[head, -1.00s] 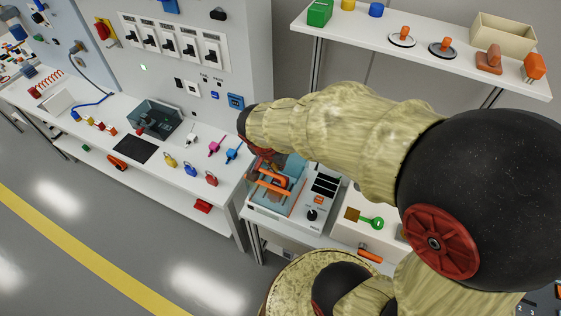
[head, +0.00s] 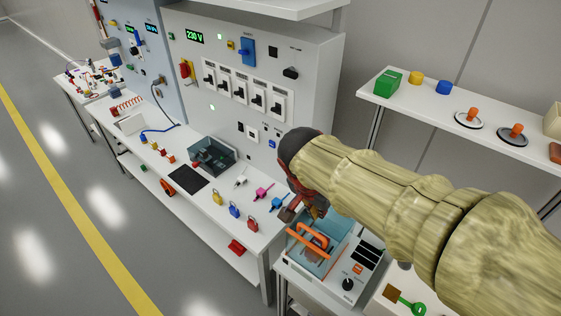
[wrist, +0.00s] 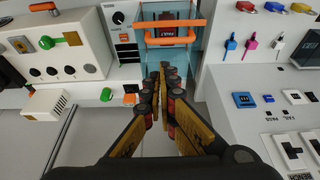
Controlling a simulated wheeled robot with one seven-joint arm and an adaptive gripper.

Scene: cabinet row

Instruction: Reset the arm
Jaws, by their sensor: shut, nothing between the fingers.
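My arm (head: 400,200) reaches in from the right in the head view, over the bench. My gripper (wrist: 162,85) shows in the wrist view with its two fingers together and nothing between them. In the head view my gripper (head: 303,208) is partly hidden by the arm and hangs above the clear blue bin with orange handles (head: 312,240). In the wrist view this bin (wrist: 172,52) lies beyond the fingertips. I cannot tell how far the fingers are from it.
A white bench holds padlocks (head: 235,210), a dark tray (head: 212,155) and coloured plugs (head: 262,192). A cabinet with breaker switches (head: 240,93) rises behind. A shelf (head: 440,105) with small blocks stands at the right. The floor at the left is clear.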

